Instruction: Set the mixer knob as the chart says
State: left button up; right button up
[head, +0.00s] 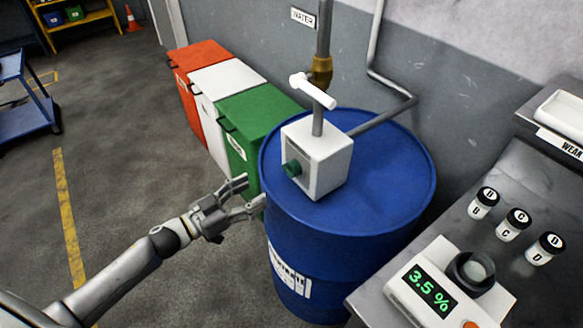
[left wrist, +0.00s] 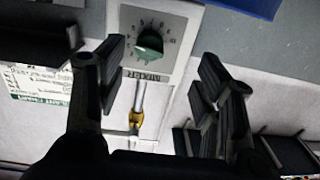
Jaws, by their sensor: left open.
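The white mixer box (head: 318,155) stands on top of the blue drum (head: 390,185), with the green knob (head: 292,169) on its front face. In the left wrist view the knob (left wrist: 150,45) sits in a numbered dial on the upside-down MIXER panel (left wrist: 165,18). My left gripper (head: 252,193) is open and empty, in front of and below the knob, apart from it. In the left wrist view its fingers (left wrist: 160,72) lie either side below the knob. A white sheet with green print (left wrist: 38,95), partly hidden by a finger, hangs at left; its text is unreadable. My right gripper is out of view.
A meter (head: 440,288) on the bench at right reads 3.5 %. Three lettered vials (head: 514,224) stand behind it. A pipe with a brass fitting (head: 320,72) rises behind the mixer. Red, white and green bins (head: 225,85) stand beside the drum.

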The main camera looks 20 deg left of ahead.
aim_at(286, 170)
pick_arm(q)
jog(key=shift+h, duration=0.3)
jog(key=x, duration=0.3)
jog(key=r+p+x, duration=0.1)
jog(key=x, duration=0.2)
jog(key=p+x, duration=0.1)
jog(key=x, duration=0.2)
jog(key=shift+d+r, duration=0.3)
jog(key=shift+d, duration=0.15)
jog(key=shift+w+d, duration=0.45)
jog(key=shift+w, duration=0.1)
jog(key=shift+f, duration=0.1)
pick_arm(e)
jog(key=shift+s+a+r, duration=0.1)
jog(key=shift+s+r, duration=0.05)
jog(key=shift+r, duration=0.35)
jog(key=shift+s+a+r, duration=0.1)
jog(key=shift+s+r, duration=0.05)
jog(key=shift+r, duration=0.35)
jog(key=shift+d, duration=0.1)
pick_arm(q)
jog(key=c, duration=1)
jog(key=shift+m, duration=0.4)
